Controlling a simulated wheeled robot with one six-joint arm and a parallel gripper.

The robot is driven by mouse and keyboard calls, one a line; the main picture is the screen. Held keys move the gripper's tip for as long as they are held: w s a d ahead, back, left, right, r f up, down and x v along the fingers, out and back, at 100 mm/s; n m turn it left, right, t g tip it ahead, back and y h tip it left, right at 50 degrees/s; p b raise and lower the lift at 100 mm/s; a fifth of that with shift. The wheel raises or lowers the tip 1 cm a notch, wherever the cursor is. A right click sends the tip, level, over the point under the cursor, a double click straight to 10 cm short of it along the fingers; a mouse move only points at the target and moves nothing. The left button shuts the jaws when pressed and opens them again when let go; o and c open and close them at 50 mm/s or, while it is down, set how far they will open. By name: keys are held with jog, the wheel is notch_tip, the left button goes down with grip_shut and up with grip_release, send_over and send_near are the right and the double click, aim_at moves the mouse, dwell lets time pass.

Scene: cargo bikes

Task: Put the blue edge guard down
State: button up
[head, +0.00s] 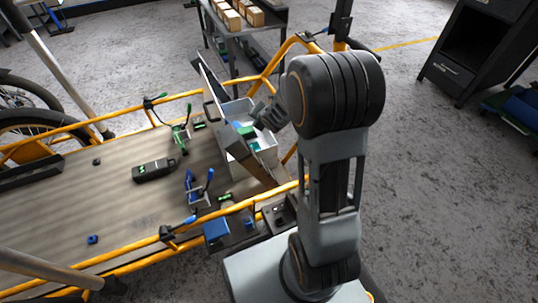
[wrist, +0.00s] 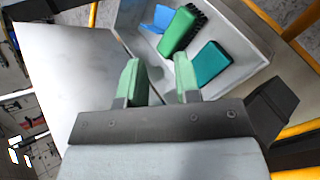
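A blue bent piece (wrist: 160,18), which looks like the blue edge guard, lies in a white-grey open box (wrist: 262,40) in the wrist view. It rests against the box's wall, beside a green brush (wrist: 180,30). My gripper (wrist: 158,80) has two green-padded fingers, apart, with nothing between them. The fingers are over the near edge of the box, short of the blue piece and not touching it. In the head view my gripper (head: 264,116) is at the box (head: 236,108), partly hidden by my arm; the blue piece is hard to make out there.
A teal block (wrist: 212,63) also lies in the box. A raised lid or panel (head: 212,84) stands at the box's left. The wooden cargo bed (head: 110,205) holds a black tool (head: 153,170), green and blue clamps (head: 198,188) and a small blue piece (head: 93,239). Yellow rails border it.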

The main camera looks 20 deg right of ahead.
jog(key=s+a+r+m+g, duration=0.2)
jog(key=s+m, duration=0.6)
jog(key=s+a+r+m+g, duration=0.2)
jog(key=s+r+m+g, duration=0.1)
jog(key=s+m, duration=0.5)
jog(key=s+a+r+m+g, duration=0.2)
jog(key=s+r+m, duration=0.1)
jog(key=s+m, duration=0.5)
jog(key=shift+a+m, duration=0.4)
jog(key=shift+m, duration=0.3)
jog(key=s+a+r+m+g+y+p, duration=0.1)
jog(key=s+a+r+p, duration=0.1)
jog(key=r+p, duration=1.3)
jog(key=s+a+r+g+y+p, duration=0.1)
jog(key=s+r+p, duration=0.1)
jog(key=r+p, duration=1.35)
jog(key=w+d+r+n+t+h+p, duration=0.1)
jog(key=w+d+r+t+p, duration=0.1)
jog(key=r+p, duration=0.6)
jog(key=shift+w+d+r+t+h, duration=0.3)
jog(key=shift+w+d+r+h, duration=0.1)
jog(key=shift+w+r, duration=0.5)
